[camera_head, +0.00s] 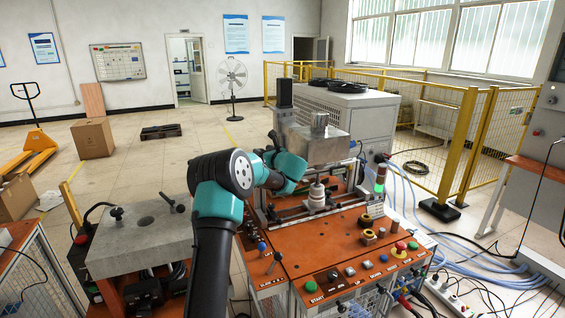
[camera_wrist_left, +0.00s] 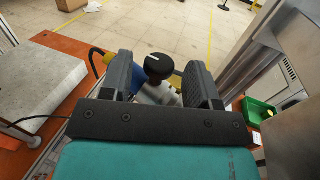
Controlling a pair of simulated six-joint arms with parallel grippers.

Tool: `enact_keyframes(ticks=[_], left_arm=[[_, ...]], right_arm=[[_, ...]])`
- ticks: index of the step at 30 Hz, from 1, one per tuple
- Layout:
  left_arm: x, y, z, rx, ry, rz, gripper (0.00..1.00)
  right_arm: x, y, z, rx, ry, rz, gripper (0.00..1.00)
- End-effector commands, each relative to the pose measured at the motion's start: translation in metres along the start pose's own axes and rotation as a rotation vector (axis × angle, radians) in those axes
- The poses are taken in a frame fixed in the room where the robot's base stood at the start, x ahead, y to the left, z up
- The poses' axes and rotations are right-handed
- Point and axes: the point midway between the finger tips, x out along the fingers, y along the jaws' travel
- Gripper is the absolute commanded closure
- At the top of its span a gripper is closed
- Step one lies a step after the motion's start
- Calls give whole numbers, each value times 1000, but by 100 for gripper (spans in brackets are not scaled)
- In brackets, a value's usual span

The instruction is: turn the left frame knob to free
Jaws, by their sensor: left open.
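The left frame knob (camera_wrist_left: 158,67) is a round black knob with a white pointer line in the left wrist view. It sits above a light metal body with a blue part beside it. My left gripper (camera_wrist_left: 158,78) is open, with one dark finger on each side of the knob and visible gaps between. In the head view the left gripper (camera_head: 275,143) is at the back left of the heater frame, and the arm and gripper hide the knob there. My right gripper is in neither view.
The orange control panel (camera_head: 330,268) has several buttons and knobs. A signal light (camera_head: 380,180) stands to the right. A grey slab (camera_head: 140,240) is left of my arm. A green tray (camera_wrist_left: 256,110) shows at the right in the wrist view.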

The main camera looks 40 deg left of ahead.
Motion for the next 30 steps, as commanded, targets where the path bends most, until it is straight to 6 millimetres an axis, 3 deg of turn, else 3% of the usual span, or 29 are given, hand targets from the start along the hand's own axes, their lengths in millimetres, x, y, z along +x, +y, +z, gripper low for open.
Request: enact_keyframes(ticks=[21, 30], left_arm=[[-134, 0, 1, 0, 0, -2, 45], [-153, 0, 1, -1, -1, 0, 45]], right_arm=[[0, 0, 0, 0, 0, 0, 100], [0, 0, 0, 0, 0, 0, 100]])
